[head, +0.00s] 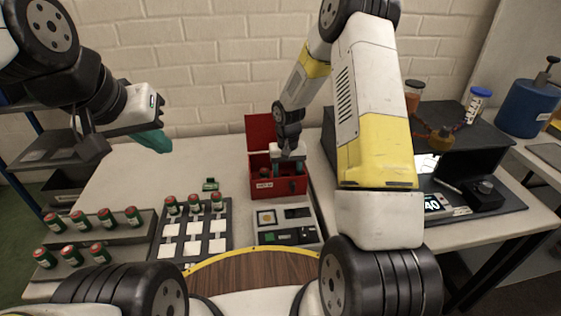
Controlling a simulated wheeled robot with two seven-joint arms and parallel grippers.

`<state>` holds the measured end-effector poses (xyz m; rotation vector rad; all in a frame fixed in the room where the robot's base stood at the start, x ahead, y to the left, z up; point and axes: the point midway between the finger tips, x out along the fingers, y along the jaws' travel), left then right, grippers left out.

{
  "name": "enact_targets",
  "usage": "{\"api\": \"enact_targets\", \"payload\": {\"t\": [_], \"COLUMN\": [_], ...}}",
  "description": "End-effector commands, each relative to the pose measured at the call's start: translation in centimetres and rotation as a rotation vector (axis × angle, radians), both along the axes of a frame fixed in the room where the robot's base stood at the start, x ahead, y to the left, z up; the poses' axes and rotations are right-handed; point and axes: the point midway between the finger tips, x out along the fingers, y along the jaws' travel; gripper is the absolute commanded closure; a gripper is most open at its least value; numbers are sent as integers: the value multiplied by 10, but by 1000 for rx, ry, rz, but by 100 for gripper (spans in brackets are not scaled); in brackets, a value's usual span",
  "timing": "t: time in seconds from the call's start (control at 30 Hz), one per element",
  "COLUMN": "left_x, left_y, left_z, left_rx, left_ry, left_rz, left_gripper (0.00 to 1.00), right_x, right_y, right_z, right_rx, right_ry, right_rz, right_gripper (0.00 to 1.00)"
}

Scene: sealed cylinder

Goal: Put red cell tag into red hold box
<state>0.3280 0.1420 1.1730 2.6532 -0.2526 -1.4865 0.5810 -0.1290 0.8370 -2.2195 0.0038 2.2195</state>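The red hold box (291,187) stands on the table against the back, its lid (262,131) raised. A small dark red round thing (264,172) shows inside the box, left of the fingers. I cannot make out a separate red cell tag. A small green piece (210,184) lies on the table behind the white-square tray. My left gripper (156,141) hangs over the table's left back, clear of everything; its teal fingers overlap, so its opening is unclear.
Several green cylinders with red tops stand in the dark rack (125,234) at left and along the back of the white-square tray (227,238). A grey panel (312,234) lies before the box. A black case (487,164) is at right. The table's left back is clear.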

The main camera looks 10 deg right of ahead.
Motion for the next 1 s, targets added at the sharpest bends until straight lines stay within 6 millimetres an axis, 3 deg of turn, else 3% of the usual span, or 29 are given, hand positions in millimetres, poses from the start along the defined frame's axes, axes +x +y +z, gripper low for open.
{"api": "enact_targets", "payload": {"t": [0.17,0.6,0.87,1.0], "left_x": [0,0,0,0], "left_y": [0,0,0,0], "left_z": [0,0,0,0], "left_rx": [0,0,0,0], "left_ry": [0,0,0,0], "left_rz": [0,0,0,0], "left_gripper": [100,100,100,100], "right_x": [1,1,-1,-11], "right_y": [0,0,0,-3], "right_z": [10,97,125,154], "right_rx": [0,1,0,5], "right_ry": [-3,-4,-5,-41], "right_rz": [-1,0,0,3], "right_gripper": [43,43,43,43]}}
